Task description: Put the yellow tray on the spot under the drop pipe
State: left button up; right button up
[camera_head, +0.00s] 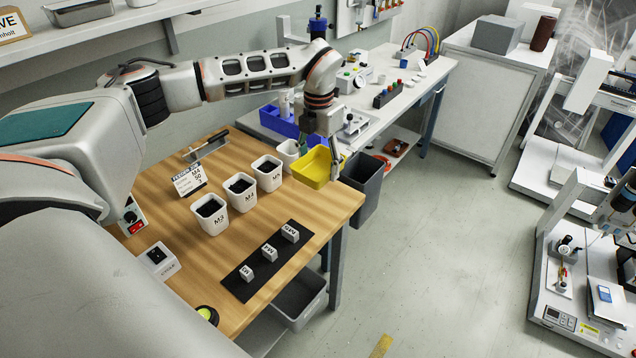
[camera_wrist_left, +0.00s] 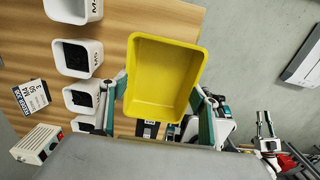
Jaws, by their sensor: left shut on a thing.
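The yellow tray (camera_head: 317,167) is held over the far right corner of the wooden table, near its edge. My left gripper (camera_head: 331,146) is shut on it, coming from above. In the left wrist view the empty yellow tray (camera_wrist_left: 160,75) sits between the two fingers, its open side and inner floor in sight. I cannot make out the drop pipe or the spot under it with certainty. My right gripper is not in view.
White bins (camera_head: 211,213) with dark contents stand on the wooden table (camera_head: 205,285), left of the tray. A black strip (camera_head: 262,262) holds small labelled blocks. A dark waste bin (camera_head: 366,178) stands beyond the table edge.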

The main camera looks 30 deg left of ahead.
aim_at(321, 175)
pick_arm(q)
notch_tip(321, 175, up, 7)
jog(key=shift+d, duration=0.1)
jog(key=shift+s+d+f+m, duration=0.1)
jog(key=shift+s+d+m, duration=0.15)
jog(key=shift+m, duration=0.35)
jog(key=shift+s+d+f+m, duration=0.1)
jog(key=shift+d+m, duration=0.1)
jog(key=shift+m, duration=0.4)
jog(key=s+d+f+m, duration=0.1)
jog(key=s+d+m, duration=0.4)
jog(key=m, duration=1.1)
jog(key=s+d+f+m, duration=0.2)
jog(key=s+d+m, duration=0.4)
jog(key=m, duration=1)
jog(key=shift+s+d+f+m, duration=0.2)
jog(key=shift+s+d+m, duration=0.1)
jog(key=shift+s, duration=0.45)
